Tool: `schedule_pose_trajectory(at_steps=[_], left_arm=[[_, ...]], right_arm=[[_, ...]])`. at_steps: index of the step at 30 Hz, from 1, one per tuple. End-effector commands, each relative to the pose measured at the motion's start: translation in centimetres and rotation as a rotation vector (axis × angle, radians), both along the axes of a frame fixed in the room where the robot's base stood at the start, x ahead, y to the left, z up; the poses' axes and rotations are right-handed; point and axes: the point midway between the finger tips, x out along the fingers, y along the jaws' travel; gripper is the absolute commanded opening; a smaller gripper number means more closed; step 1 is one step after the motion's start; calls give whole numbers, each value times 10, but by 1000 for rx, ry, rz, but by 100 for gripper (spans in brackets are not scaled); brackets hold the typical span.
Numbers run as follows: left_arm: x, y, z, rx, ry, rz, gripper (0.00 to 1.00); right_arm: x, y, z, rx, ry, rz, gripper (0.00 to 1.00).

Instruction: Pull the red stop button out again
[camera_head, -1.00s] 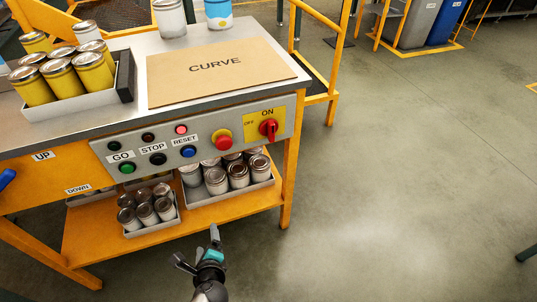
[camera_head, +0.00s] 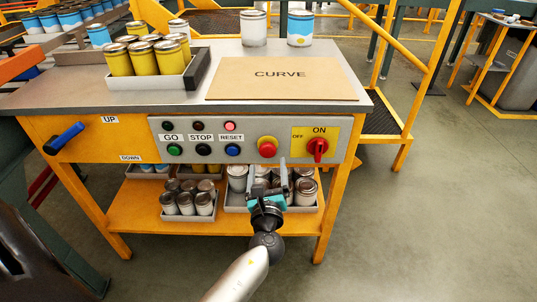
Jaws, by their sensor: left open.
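The red stop button (camera_head: 267,149) sits on a yellow backing on the grey control panel (camera_head: 245,141), left of the red ON/OFF rotary switch (camera_head: 318,149). Whether the button is pressed in or out cannot be told at this size. My left gripper (camera_head: 268,172) is open and empty, just below the button and in front of the panel. Its two fingers point up, one on each side below the button, and look apart from it. My right gripper is not in view.
Green GO, black STOP and blue RESET buttons (camera_head: 233,150) are left on the panel, with a lit red lamp (camera_head: 229,126) above RESET. A blue lever (camera_head: 64,138) is at the left. Cans in trays (camera_head: 188,214) fill the lower shelf. Floor at right is clear.

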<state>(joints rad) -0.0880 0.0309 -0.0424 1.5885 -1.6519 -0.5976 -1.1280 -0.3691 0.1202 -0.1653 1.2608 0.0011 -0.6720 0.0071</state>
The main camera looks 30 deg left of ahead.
Motion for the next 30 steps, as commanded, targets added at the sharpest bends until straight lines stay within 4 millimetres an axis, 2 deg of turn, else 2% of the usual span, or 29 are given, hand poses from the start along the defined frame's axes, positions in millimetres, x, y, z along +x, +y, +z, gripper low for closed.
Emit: schedule_pose_trajectory(at_steps=[6,12,25,26,30], left_arm=[[35,21,-1,-1,-2,0,87],[53,33,-1,1,1,0,87],[60,37,-1,-1,2,-1,87],[60,37,-1,-1,2,-1,86],[60,37,-1,-1,2,-1,70]], right_arm=[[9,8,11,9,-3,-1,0],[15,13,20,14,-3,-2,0],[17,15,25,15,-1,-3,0],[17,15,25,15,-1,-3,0],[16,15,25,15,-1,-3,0]])
